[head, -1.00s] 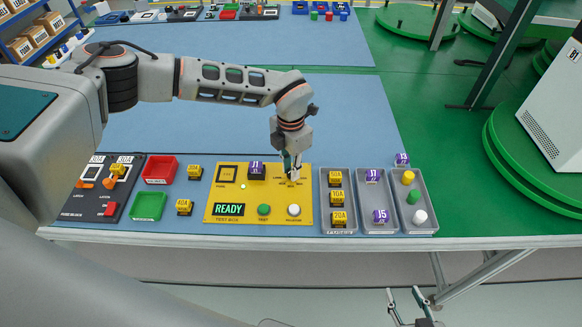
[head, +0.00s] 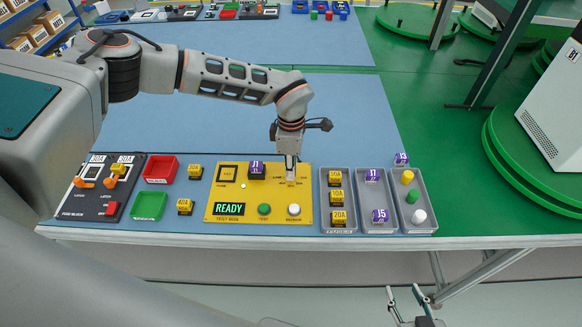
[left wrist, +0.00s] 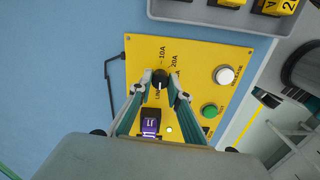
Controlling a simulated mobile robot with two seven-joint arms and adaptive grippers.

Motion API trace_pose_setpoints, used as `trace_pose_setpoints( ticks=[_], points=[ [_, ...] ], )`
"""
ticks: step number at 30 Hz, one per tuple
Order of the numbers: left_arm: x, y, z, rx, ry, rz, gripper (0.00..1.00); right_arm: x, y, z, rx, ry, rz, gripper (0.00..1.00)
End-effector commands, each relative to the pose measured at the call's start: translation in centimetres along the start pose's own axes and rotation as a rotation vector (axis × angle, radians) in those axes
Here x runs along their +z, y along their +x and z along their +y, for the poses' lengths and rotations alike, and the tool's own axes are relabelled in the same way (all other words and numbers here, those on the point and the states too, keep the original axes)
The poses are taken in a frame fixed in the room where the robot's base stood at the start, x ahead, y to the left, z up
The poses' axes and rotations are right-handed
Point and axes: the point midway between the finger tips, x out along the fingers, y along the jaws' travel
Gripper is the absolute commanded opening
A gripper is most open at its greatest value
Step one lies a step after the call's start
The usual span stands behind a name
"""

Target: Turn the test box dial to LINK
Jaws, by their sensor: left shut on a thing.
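The yellow test box (head: 234,193) lies on the blue bench mat with its display reading READY. Its black dial (left wrist: 160,77) is at the box's upper right in the head view, largely hidden there by my left gripper (head: 290,178). In the left wrist view my left gripper (left wrist: 161,82) is shut on the dial, one finger on each side. Labels 10A, 20A and LINK (left wrist: 157,98) surround the dial, and a fourth is partly covered by a finger. I cannot read the dial's pointer surely. My right gripper (head: 406,302) is open and empty, below the bench's front edge.
A purple-topped block (head: 257,170) sits on the box left of the dial. A green button (head: 264,209) and a white button (head: 294,209) are in front. Grey trays (head: 338,229) stand to the right; red (head: 160,170) and green bins to the left.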

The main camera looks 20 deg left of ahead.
Motion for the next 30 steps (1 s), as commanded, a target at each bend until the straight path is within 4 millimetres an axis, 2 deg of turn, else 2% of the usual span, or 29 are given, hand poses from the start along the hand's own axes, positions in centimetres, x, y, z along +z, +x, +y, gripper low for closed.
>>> trace_pose_setpoints(
  ticks=[20,21,22,30],
  points=[
    [0.03,-0.07,0.09,0.002,0.062,0.0,0.0,-0.06,-0.03,0.0,0.0,0.0,0.001,0.4],
    [0.03,-0.07,0.09,0.002,0.062,0.0,0.25,-0.06,-0.03,0.01,0.0,0.0,0.001,0.4],
    [0.03,-0.07,0.08,0.002,0.062,0.0,0.33,-0.05,-0.03,0.01,0.0,0.0,0.0,0.4],
    [0.01,-0.03,0.03,0.001,0.061,0.0,0.34,-0.03,-0.02,0.0,0.0,0.0,0.0,0.4]
  ],
)
